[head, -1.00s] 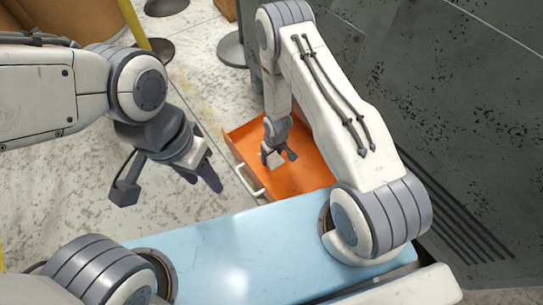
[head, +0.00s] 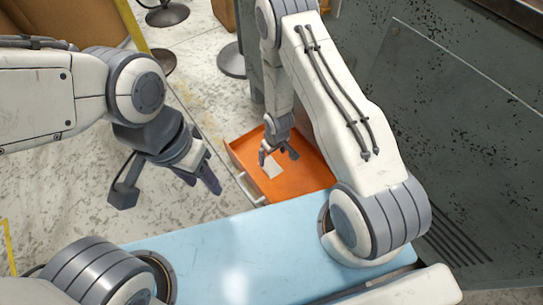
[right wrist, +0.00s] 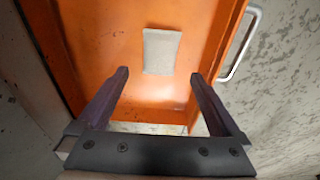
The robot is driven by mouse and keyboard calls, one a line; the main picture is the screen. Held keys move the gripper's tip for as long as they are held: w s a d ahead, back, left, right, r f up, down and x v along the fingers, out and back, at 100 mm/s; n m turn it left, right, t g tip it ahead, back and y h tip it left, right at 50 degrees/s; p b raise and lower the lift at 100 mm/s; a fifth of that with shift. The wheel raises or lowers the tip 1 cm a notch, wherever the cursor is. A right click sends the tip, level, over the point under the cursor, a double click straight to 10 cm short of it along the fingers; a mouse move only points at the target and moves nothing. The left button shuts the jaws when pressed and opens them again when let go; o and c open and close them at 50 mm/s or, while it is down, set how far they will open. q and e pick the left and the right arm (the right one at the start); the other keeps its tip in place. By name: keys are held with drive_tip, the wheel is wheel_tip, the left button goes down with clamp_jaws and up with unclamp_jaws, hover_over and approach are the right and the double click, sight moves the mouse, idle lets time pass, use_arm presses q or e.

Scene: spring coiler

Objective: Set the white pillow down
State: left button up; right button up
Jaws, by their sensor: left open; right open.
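The white pillow (head: 272,167) is a small pale rectangle lying in the orange drawer (head: 300,181). In the right wrist view the pillow (right wrist: 162,51) lies flat on the drawer's orange floor (right wrist: 118,65), beyond my fingertips and apart from them. My right gripper (head: 278,155) is open and empty above the drawer, close to the pillow; its two spread fingers also show in the right wrist view (right wrist: 160,75). My left gripper (head: 203,179) is open and empty over the floor, left of the drawer.
The drawer has a white handle (right wrist: 240,45) on its front. A grey metal cabinet wall (head: 440,120) stands on the right. Round dark stand bases (head: 231,60) and a yellow pole (head: 140,35) are at the back. The scuffed floor left of the drawer is clear.

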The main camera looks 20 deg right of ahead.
drive_tip(key=s+a+r, duration=0.1)
drive_tip(key=a+r, duration=0.2)
drive_tip(key=r, duration=0.5)
drive_tip(key=s+a+r+n+p, duration=0.1)
drive_tip(key=s+a+r, duration=0.15)
drive_tip(key=r, duration=0.55)
drive_tip(key=s+a+r, duration=0.1)
drive_tip(key=a+r, duration=0.2)
drive_tip(key=r, duration=0.6)
drive_tip(key=s+a+r+n+g, duration=0.1)
drive_tip(key=s+r+n, duration=0.1)
drive_tip(key=s+r, duration=1.1)
drive_tip(key=s, duration=0.4)
drive_tip(key=shift+r+y, duration=0.2)
drive_tip(key=shift+y, duration=0.1)
wheel_tip(320, 180, up, 46)
drive_tip(key=p, duration=4.6)
